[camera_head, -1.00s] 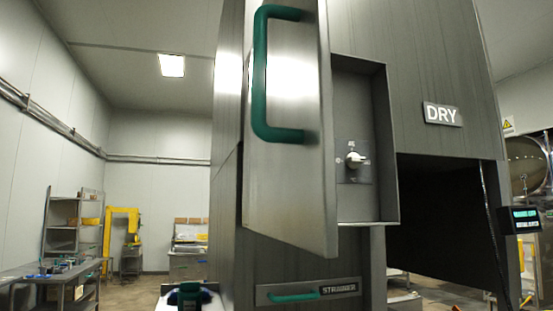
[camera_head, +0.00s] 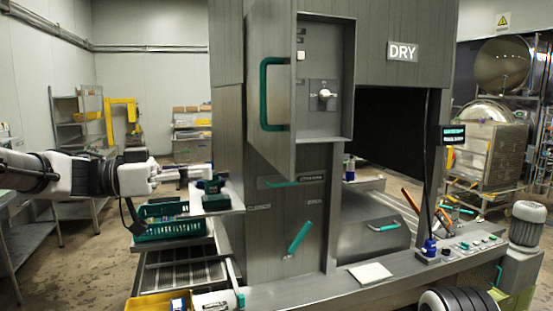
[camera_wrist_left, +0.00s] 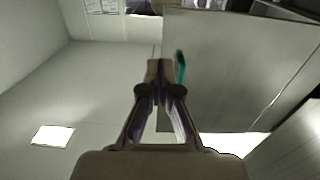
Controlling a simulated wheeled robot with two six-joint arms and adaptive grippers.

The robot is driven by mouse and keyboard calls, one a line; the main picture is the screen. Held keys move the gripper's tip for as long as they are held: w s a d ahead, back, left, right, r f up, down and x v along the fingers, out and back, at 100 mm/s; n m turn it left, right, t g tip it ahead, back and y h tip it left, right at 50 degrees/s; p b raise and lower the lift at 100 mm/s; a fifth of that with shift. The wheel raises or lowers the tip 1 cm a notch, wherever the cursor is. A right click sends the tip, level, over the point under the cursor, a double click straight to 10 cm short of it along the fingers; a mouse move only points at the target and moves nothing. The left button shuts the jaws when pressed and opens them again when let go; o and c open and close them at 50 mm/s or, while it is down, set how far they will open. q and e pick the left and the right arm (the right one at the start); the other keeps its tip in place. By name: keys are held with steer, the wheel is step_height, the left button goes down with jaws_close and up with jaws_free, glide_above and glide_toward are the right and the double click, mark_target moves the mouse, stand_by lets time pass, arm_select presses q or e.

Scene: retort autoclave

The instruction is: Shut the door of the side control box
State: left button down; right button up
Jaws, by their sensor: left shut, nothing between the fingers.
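The side control box (camera_head: 325,60) has its grey metal door (camera_head: 278,40) swung open on the left, edge toward me. The door has a green handle (camera_head: 264,95) on its outer face. A white knob on a plate shows inside the box. My left gripper (camera_head: 195,171) is shut and empty, left of the door and lower than the handle, apart from it. In the left wrist view, the shut fingers (camera_wrist_left: 158,78) show before the grey door panel (camera_wrist_left: 225,65), with the green handle (camera_wrist_left: 181,67) just right of the fingertips. My right gripper is not in view.
A green-and-black device (camera_head: 212,190) stands on a white shelf just below my left gripper. A green basket (camera_head: 165,222) is under it. The machine's "DRY" opening (camera_head: 395,135) is at the right. Steel tables and shelving stand at the left.

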arm_select(q)
steer(key=w+d+r, duration=0.1)
steer(key=w+d, duration=0.1)
steer(key=p, duration=0.3)
glide_toward(289, 158)
steer(key=p+x, duration=0.2)
steer(key=x, duration=0.4)
steer(key=shift+w+d+p, duration=0.15)
steer(key=shift+w+p, duration=0.1)
steer(key=shift+p, duration=0.15)
steer(key=shift+d, duration=0.3)
steer(key=shift+s+d, duration=0.1)
steer(key=shift+s, duration=0.05)
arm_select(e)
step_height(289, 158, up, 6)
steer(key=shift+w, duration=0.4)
arm_select(q)
steer(key=shift+w, duration=0.2)
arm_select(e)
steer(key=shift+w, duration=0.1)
